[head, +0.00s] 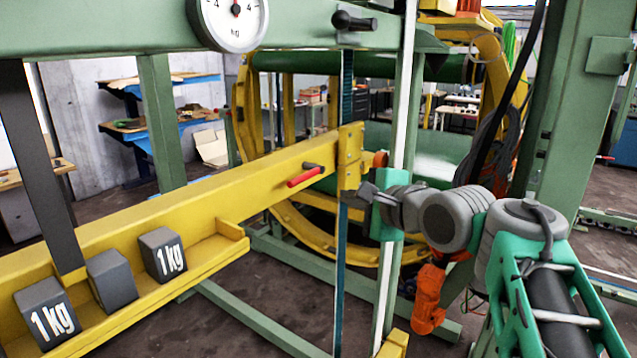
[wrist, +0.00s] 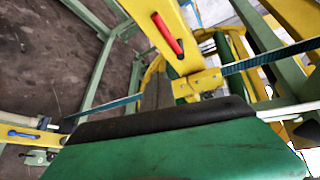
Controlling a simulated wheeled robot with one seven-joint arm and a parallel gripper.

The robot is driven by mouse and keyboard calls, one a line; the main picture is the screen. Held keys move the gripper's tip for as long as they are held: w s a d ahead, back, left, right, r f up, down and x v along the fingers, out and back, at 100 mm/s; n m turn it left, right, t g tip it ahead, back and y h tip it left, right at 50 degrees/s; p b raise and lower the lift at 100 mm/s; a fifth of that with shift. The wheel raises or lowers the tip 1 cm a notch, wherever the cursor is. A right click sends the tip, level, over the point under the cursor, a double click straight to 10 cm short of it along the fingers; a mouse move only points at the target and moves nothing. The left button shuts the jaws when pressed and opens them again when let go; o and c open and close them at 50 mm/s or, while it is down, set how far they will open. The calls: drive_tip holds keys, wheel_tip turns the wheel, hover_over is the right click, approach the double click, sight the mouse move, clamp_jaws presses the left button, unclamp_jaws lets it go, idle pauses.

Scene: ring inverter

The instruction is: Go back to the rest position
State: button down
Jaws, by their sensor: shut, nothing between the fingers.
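My gripper (head: 360,195) shows in the head view as dark fingers at the end of my arm. It is shut and empty, close in the picture to the end of the yellow beam (head: 190,204). I cannot tell whether it touches the beam. The beam carries a red-handled lever (head: 304,177), which also shows in the wrist view (wrist: 167,34). My arm reaches in from the lower right.
Grey weights (head: 163,255) sit on the beam's yellow ledge at the left. A round dial (head: 230,15) hangs from the green upper bar. A green post (head: 165,120) stands behind the beam, and a large yellow ring (head: 507,80) stands behind my arm. Bare floor shows below the beam.

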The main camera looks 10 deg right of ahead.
drive_tip(key=s+d+f+n+g+h, duration=0.2)
drive_tip(key=s+d+f+n, duration=0.15)
drive_tip(key=f, duration=0.35)
drive_tip(key=s+d+f+n+g+h, duration=0.1)
drive_tip(key=s+d+f+n+g, duration=0.15)
drive_tip(key=f+n, duration=0.3)
drive_tip(key=s+d+f+n+g+h, duration=0.2)
drive_tip(key=d+f+n, duration=0.15)
drive_tip(key=f, duration=0.35)
drive_tip(key=s+f+n+g, duration=0.2)
drive_tip(key=s+f+g, duration=0.2)
drive_tip(key=s+f, duration=0.75)
drive_tip(key=a+r+n, duration=0.1)
drive_tip(key=a+n, duration=0.1)
drive_tip(key=a, duration=0.6)
drive_tip(key=shift+s+r, duration=0.2)
drive_tip(key=shift+s, duration=0.2)
drive_tip(key=shift+n+t, duration=0.25)
